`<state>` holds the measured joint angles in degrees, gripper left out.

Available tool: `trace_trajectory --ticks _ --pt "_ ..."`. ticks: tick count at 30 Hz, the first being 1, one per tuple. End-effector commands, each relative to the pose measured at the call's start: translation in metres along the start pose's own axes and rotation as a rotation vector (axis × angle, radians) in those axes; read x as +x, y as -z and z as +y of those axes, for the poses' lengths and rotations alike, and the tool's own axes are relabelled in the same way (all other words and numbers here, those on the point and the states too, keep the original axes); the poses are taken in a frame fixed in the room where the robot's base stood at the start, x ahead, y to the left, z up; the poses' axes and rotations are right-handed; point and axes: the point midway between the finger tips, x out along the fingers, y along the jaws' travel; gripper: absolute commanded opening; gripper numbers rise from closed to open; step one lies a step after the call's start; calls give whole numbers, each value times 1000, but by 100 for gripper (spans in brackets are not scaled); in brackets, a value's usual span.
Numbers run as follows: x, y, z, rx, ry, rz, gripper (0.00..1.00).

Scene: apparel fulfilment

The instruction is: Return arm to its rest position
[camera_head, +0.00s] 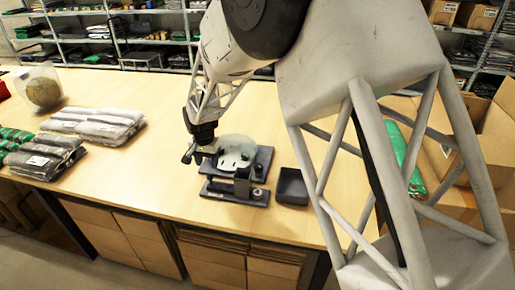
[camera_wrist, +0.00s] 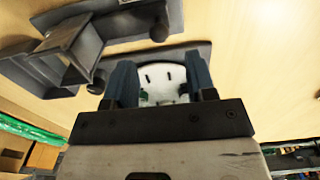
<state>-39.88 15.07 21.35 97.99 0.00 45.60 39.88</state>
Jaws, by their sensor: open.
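My gripper (camera_head: 197,153) hangs above the wooden packing table, just left of a dark fixture (camera_head: 262,165) that has a pale, translucent rounded piece (camera_head: 237,148) on it. In the wrist view my gripper (camera_wrist: 162,72) points at the same area. Its two blue-grey fingers stand apart, and a white surface with dark slots (camera_wrist: 162,76) shows between them. I cannot tell whether the fingers touch that surface. No held object is visible.
A small dark open bin (camera_head: 291,187) stands right of the fixture. Grey bagged garments (camera_head: 95,125) and green-grey ones (camera_head: 40,155) lie at left, near a clear round container (camera_head: 38,88). Open cardboard boxes (camera_head: 490,135) stand at right. Shelves (camera_head: 110,35) line the back. The table's middle is clear.

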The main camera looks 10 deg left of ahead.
Motion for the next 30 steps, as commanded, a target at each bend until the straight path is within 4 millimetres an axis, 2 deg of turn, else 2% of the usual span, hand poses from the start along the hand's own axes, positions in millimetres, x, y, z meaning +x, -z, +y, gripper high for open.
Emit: trace_trajectory --ticks 5,11,14,20,30 --pt "-2 0 3 1 1 1 51" --pt "-20 2 24 2 6 9 51" --pt "-36 3 45 4 10 15 51" --pt "-76 -1 101 7 20 31 51" --pt "-137 -24 202 10 32 64 51"
